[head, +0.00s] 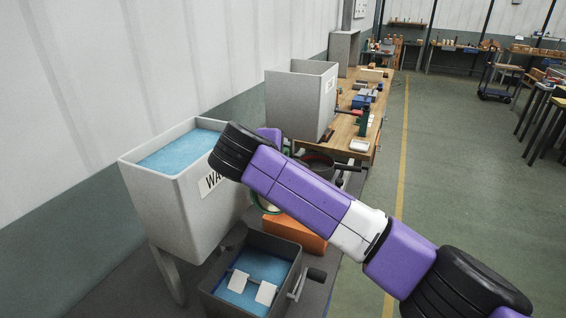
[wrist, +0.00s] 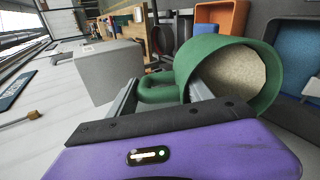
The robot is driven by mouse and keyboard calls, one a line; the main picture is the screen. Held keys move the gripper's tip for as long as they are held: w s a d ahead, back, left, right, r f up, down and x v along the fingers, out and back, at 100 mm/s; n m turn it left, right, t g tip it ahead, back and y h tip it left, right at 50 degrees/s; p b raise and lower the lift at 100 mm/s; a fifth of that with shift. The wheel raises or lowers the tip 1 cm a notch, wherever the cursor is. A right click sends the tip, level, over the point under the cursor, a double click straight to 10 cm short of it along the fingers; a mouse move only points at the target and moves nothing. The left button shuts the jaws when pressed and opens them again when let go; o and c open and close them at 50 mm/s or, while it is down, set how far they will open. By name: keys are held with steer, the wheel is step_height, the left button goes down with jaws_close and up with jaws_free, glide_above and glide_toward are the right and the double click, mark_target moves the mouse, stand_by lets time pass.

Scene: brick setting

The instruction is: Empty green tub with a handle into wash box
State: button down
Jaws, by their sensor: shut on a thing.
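The green tub (wrist: 192,62) shows large in the wrist view, its open mouth towards the right of that picture, with pale grainy contents (wrist: 233,75) inside. My gripper (wrist: 160,94) has its fingers closed on the tub's green handle (wrist: 152,82). In the head view my arm hides the gripper and most of the tub; only a bit of green rim (head: 266,206) shows below the arm. The wash box (head: 146,190) is a tall grey box at the left with blue inside and a partly covered label. The tub is apart from it, to its right.
A dark bin (head: 211,296) with blue and two white pieces inside stands at the bottom, with an orange box (head: 300,232) behind it. Another grey box (head: 297,103) stands farther back beside a cluttered wooden bench (head: 349,131).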

steer(key=shift+s+a+r+t+b, duration=0.1)
steer(key=shift+s+r+t+b, duration=0.4)
steer(key=shift+b, duration=0.65)
steer(key=shift+s+a+f+t+h+b, duration=0.15)
steer(key=shift+s+t+b, duration=0.3)
steer(key=shift+b, duration=0.65)
steer(key=shift+s+a+t+h+b, duration=0.1)
steer(key=shift+s+t+h+b, duration=0.15)
steer(key=shift+t+b, duration=0.55)
